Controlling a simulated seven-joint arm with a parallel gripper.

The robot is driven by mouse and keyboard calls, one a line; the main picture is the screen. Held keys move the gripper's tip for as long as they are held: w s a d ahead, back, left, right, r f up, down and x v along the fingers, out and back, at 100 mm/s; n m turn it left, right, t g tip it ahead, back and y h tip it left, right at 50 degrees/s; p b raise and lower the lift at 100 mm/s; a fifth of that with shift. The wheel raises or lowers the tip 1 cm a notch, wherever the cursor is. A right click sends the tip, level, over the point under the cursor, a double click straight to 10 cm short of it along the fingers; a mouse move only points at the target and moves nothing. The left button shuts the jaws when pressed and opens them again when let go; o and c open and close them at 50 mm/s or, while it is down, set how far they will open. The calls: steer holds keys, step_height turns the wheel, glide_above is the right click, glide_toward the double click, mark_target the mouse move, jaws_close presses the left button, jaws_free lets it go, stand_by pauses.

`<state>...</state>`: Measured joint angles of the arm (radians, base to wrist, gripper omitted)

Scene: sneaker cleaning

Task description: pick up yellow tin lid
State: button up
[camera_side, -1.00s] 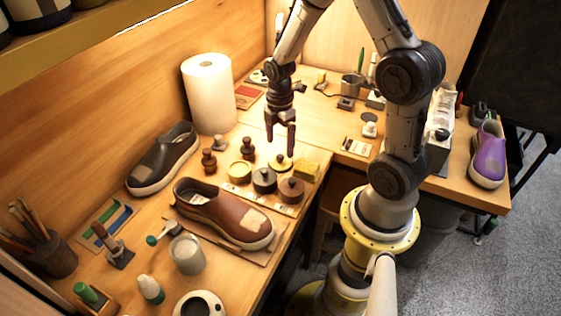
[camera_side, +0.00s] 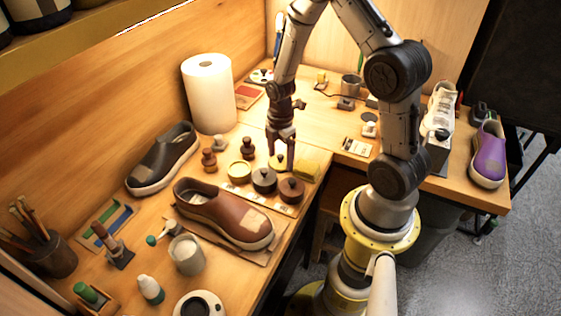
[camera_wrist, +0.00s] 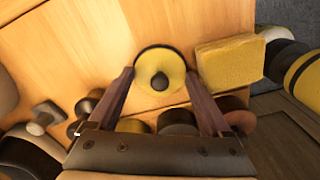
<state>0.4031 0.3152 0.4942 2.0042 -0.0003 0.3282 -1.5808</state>
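The yellow tin lid (camera_wrist: 169,66) is round with a dark rim and a dark knob (camera_wrist: 160,81) in its centre. In the wrist view it lies between and just beyond my two open fingertips. In the side view the lid (camera_side: 277,162) is partly hidden behind my fingers. My gripper (camera_side: 281,160) points down over it, very close to it; I cannot tell whether the fingers touch it. My gripper (camera_wrist: 160,75) also shows in the wrist view, with nothing held between its fingers.
A yellow sponge (camera_side: 307,171) lies right beside the lid. A brown shoe (camera_side: 225,212) is in front. Bare wood lies behind the lid.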

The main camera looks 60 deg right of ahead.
steer(key=shift+c, duration=1)
